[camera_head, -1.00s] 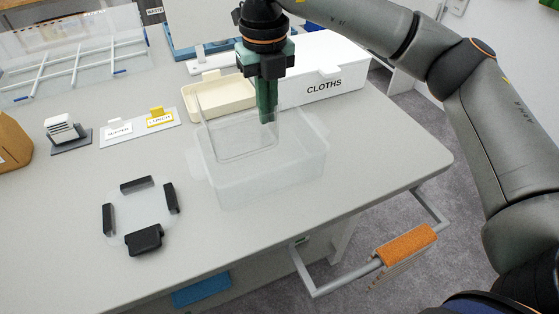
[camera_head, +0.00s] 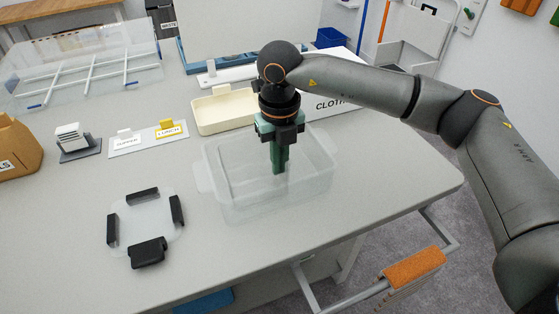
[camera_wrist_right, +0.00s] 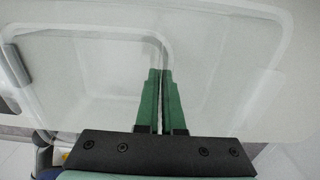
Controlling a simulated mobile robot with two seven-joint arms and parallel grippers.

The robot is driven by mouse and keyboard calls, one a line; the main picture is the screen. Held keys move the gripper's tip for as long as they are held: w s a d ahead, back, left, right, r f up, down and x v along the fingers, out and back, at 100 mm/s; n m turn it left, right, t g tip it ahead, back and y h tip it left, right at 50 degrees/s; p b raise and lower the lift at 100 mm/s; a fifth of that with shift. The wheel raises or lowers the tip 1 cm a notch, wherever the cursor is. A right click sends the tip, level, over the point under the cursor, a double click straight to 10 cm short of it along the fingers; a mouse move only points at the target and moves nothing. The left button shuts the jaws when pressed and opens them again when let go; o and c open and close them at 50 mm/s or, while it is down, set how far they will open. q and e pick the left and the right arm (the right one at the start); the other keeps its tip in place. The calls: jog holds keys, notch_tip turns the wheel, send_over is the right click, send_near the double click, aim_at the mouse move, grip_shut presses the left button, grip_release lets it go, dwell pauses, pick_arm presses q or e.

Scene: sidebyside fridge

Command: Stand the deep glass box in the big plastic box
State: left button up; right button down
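The big plastic box (camera_head: 318,190) is a clear, open tub standing on the table in the head view. The deep glass box (camera_wrist_right: 85,75) is clear and faint; its rounded rim shows in the wrist view, left of my fingers. In the head view it is down inside the plastic box, its outline hard to make out. My right gripper (camera_head: 280,170) points down inside the plastic box, its green fingers closed on the glass box's wall. The fingers also show in the wrist view (camera_wrist_right: 160,75). Whether the glass box touches the floor cannot be told. My left gripper is not in view.
A clear lid with black clips (camera_head: 146,222) lies at front left. Behind are a cream tray (camera_head: 225,112), a white CLOTHS box (camera_head: 335,103) and small label stands (camera_head: 148,140). A clear divided bin (camera_head: 85,75) stands at back left.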

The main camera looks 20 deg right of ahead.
jog(key=shift+f, duration=0.15)
jog(key=c, duration=1)
grip_release()
jog(key=shift+c, duration=0.2)
notch_tip(320, 180, up, 12)
jog(key=shift+r+p, duration=0.25)
jog(key=shift+p, duration=0.05)
